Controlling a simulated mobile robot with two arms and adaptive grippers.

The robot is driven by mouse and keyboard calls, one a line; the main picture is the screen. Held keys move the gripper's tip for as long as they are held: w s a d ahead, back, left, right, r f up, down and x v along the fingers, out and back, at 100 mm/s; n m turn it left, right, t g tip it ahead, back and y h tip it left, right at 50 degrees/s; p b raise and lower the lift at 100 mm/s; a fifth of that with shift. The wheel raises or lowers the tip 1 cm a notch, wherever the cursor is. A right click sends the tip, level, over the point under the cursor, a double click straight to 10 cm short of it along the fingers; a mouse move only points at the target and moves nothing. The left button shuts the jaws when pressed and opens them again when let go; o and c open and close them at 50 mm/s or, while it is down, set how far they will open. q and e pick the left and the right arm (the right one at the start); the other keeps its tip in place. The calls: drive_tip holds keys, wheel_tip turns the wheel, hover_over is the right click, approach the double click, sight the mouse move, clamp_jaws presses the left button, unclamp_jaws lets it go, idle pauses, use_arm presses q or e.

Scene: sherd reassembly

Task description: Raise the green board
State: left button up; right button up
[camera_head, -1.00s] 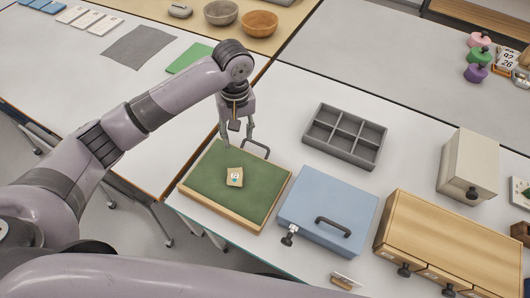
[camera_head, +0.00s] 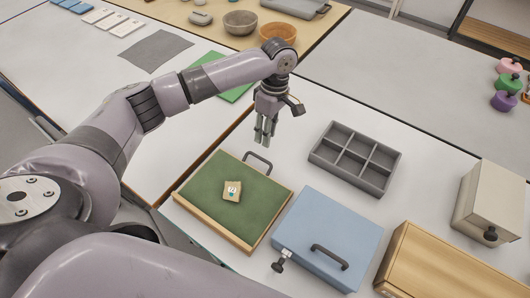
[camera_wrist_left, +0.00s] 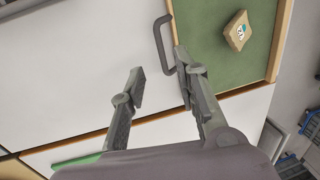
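The green board (camera_head: 215,207) lies flat on the white table in a wooden frame, with a dark handle (camera_head: 257,163) on its far edge. A small beige piece (camera_head: 232,190) with a coloured mark rests on it. In the left wrist view, the board (camera_wrist_left: 265,65) is at the upper right, with the handle (camera_wrist_left: 158,43) ahead of the fingers. My left gripper (camera_head: 263,140) is above the table close to the handle; the wrist view (camera_wrist_left: 160,63) shows its fingers apart with nothing between them. Whether it touches the handle cannot be told. My right gripper is out of view.
A blue case (camera_head: 330,235) with a handle lies right of the board. A grey divided tray (camera_head: 352,160) sits behind it. A wooden drawer box (camera_head: 440,265) and a cream box (camera_head: 490,205) stand at the right. Bowls (camera_head: 240,22) are at the back.

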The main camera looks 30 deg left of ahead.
sight(263, 159)
use_arm(q)
drive_tip(key=f, duration=0.3)
drive_tip(key=s+f, duration=0.1)
drive_tip(key=f, duration=0.4)
drive_tip(key=shift+s+a+f, duration=0.15)
drive_tip(key=shift+s+f, duration=0.15)
drive_tip(key=shift+f, duration=0.05)
drive_tip(key=shift+c, duration=0.5)
clamp_jaws()
